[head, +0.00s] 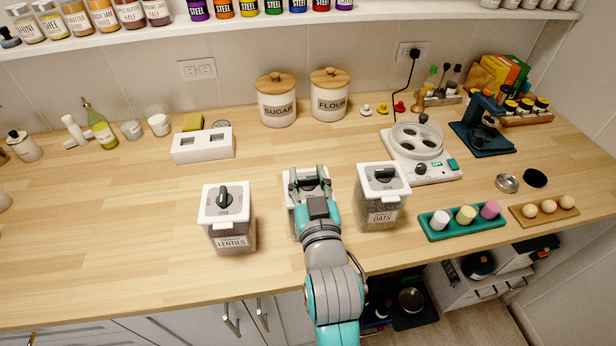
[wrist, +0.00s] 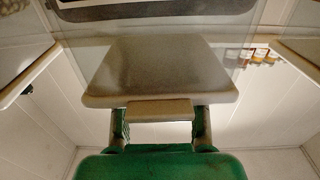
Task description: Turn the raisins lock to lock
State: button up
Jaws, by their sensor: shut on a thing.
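A canister with a white square lid (head: 289,186) stands on the wooden counter between the lentils canister and the oats canister. Its label is hidden behind my arm; by its place among the labelled canisters, it seems to be the raisins. My gripper (head: 309,180) is over this lid from the front, its two fingers shut around the dark knob in the lid's middle. The knob is mostly covered, so I cannot tell its turn angle. In the wrist view, my fingers (wrist: 160,122) show below a pale, blurred flat shape.
The lentils canister (head: 230,232) stands close on the left and the oats canister (head: 383,207) close on the right. A teal tray (head: 462,229) with coloured cylinders lies farther right. The counter's front left is clear.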

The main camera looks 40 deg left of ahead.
jog(key=shift+f+t, duration=0.1)
jog(key=shift+t, duration=0.2)
jog(key=o, duration=1.2)
jog(key=v, duration=1.2)
jog(key=shift+r, duration=0.25)
